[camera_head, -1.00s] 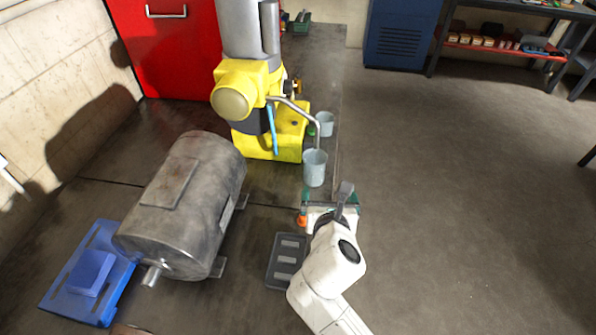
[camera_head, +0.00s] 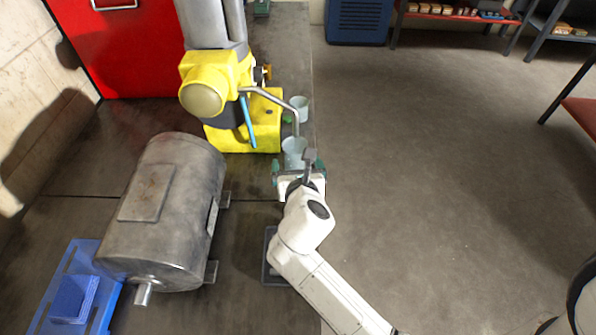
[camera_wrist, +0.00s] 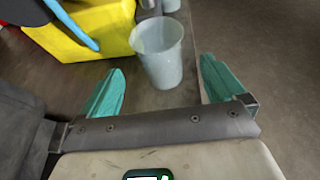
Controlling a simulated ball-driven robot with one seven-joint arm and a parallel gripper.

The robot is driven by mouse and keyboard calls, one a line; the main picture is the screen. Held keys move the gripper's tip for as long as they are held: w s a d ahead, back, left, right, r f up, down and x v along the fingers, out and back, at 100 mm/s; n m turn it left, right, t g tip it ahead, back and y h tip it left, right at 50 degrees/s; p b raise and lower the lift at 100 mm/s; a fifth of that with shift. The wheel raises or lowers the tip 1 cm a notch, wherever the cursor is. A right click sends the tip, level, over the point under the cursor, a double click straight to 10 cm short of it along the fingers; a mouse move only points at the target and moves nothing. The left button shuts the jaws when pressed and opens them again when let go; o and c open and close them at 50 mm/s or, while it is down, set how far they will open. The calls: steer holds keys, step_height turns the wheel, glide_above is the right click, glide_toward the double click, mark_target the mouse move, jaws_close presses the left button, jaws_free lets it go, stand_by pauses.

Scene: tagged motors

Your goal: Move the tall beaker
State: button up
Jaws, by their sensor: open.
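A pale grey-blue translucent beaker (camera_head: 293,147) stands upright near the table's right edge, in front of the yellow machine. It looks like the taller of two beakers. In the wrist view this beaker (camera_wrist: 160,55) stands just ahead of the opening between my fingers, slightly tilted by the camera angle. My gripper (camera_head: 298,164) is open, with teal fingers spread to either side. In the wrist view my gripper (camera_wrist: 162,68) holds nothing. In the head view my gripper partly hides the beaker's lower part. A second, smaller-looking beaker (camera_head: 300,108) stands behind it.
The yellow machine (camera_head: 260,125) with a bent metal pipe (camera_head: 274,96) and blue strip (camera_head: 247,122) stands left of the beakers. A large grey motor (camera_head: 170,210) fills the table's left. A dark tray (camera_head: 268,268) lies beside my arm. Open floor lies right.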

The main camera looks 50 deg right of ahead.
mark_target(296, 160)
steer(key=x, duration=0.7)
steer(key=c, duration=1)
steer(key=o, duration=1.1)
steer(key=shift+s, duration=0.1)
steer(key=v, duration=1)
steer(key=shift+s+a+r, duration=0.15)
steer(key=shift+s+a, duration=0.1)
steer(key=shift+a, duration=0.05)
